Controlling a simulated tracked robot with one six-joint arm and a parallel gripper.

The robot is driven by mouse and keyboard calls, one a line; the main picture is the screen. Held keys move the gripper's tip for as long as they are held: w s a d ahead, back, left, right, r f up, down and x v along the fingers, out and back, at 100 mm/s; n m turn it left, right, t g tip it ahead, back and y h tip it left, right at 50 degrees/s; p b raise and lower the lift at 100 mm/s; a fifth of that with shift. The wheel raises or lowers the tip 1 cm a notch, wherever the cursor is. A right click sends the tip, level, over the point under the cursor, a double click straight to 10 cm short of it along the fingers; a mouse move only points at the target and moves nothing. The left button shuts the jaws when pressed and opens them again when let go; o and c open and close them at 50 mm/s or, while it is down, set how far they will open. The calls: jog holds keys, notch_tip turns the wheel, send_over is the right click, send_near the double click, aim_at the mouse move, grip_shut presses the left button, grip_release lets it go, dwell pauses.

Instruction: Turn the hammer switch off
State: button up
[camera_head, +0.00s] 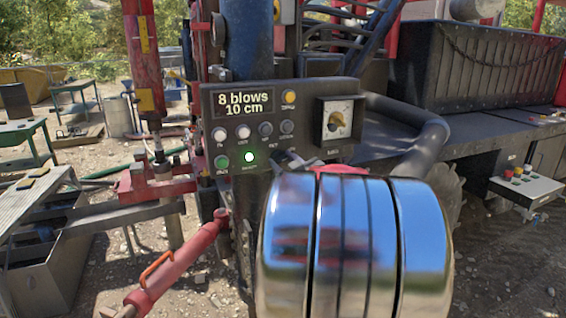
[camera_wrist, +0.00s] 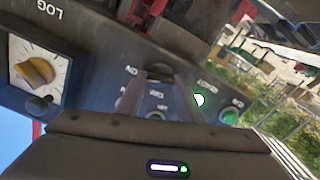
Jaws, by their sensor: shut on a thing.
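The dark control panel (camera_head: 212,109) stands ahead in the head view, with a display (camera_head: 245,103) reading "8 blows 10 cm". My gripper (camera_wrist: 158,94) is at the panel's lower edge, its two fingers on either side of a dark switch knob (camera_wrist: 160,72) in the wrist view. It is shut on this knob, which I take as the hammer switch; its label is hard to read. In the head view my silver arm link hides most of the gripper and the switch. A green lamp (camera_head: 249,157) glows left of the gripper; it is also lit in the wrist view (camera_wrist: 199,99).
Several small buttons and a green button (camera_head: 221,162) sit left of the gripper. A thick grey hose (camera_head: 432,135) curves at the right.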

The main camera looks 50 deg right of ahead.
jog(key=shift+c, duration=0.8)
jog(key=shift+a+n, duration=0.1)
jog(key=shift+n, duration=0.5)
jog(key=n, duration=0.2)
jog(key=shift+f+n, duration=0.1)
jog(key=shift+n, duration=0.2)
jog(key=n, duration=0.5)
jog(key=shift+w+f, duration=0.1)
jog(key=n, duration=0.5)
jog(key=shift+a+f, duration=0.1)
jog(key=shift+f, duration=0.05)
jog(key=n, duration=0.4)
jog(key=shift+f, duration=0.1)
